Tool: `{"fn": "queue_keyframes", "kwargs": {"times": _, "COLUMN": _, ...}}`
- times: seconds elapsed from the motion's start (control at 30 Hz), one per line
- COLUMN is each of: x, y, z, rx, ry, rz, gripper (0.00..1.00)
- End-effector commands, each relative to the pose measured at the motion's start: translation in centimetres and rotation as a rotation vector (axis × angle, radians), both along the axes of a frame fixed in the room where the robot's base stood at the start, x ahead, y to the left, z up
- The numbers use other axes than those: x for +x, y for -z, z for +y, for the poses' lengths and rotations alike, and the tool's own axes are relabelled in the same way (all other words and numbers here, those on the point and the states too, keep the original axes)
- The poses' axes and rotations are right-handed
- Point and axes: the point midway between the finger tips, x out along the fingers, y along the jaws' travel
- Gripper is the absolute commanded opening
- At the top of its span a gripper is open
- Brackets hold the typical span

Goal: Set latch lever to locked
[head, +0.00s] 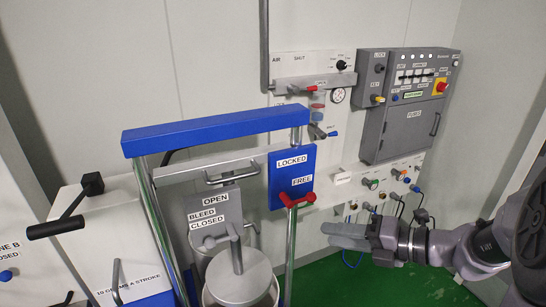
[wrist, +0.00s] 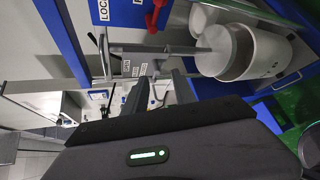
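The latch lever (head: 297,199) is a red handle on the blue plate (head: 291,168), which is marked LOCKED above and FREE below. The red handle is just under the FREE label. It also shows in the wrist view (wrist: 153,20) at the top, beside the blue plate. My gripper (head: 335,235) is to the right of and below the lever, apart from it. In the wrist view, its two dark fingers (wrist: 160,88) stand apart with nothing between them.
A blue-topped frame (head: 215,132) with steel posts stands around a grey drum (head: 240,275) and a bleed plate (head: 213,215). Behind are a grey fuse cabinet (head: 405,105) and a wall panel of valves (head: 385,180). Green floor (head: 385,285) is open below my arm.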

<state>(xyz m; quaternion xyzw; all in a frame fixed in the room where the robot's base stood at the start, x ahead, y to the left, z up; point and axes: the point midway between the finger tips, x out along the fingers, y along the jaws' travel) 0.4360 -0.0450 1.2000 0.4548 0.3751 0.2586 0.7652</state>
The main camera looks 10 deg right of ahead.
Motion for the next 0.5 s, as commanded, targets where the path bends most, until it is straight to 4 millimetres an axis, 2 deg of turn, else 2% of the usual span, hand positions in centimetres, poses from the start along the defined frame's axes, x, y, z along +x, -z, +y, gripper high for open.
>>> {"fn": "queue_keyframes", "kwargs": {"times": 0.03, "x": 1.2, "y": -0.3, "z": -2.7, "rx": 0.14, "ry": 0.114, "rz": 0.069, "gripper": 0.32}}
{"fn": "queue_keyframes", "kwargs": {"times": 0.1, "x": 2.4, "y": -0.3, "z": -5.5, "rx": 0.304, "ry": 0.233, "rz": 0.137, "gripper": 0.32}}
{"fn": "queue_keyframes", "kwargs": {"times": 0.2, "x": 3.2, "y": -0.1, "z": -6.7, "rx": 0.394, "ry": 0.292, "rz": 0.171, "gripper": 0.32}}
{"fn": "queue_keyframes", "kwargs": {"times": 0.33, "x": 5.1, "y": 0.7, "z": -4.9, "rx": 0.396, "ry": 0.29, "rz": 0.174, "gripper": 0.32}}
{"fn": "queue_keyframes", "kwargs": {"times": 0.5, "x": 8.9, "y": 1.8, "z": -1.5, "rx": 0.392, "ry": 0.286, "rz": 0.174, "gripper": 0.32}}
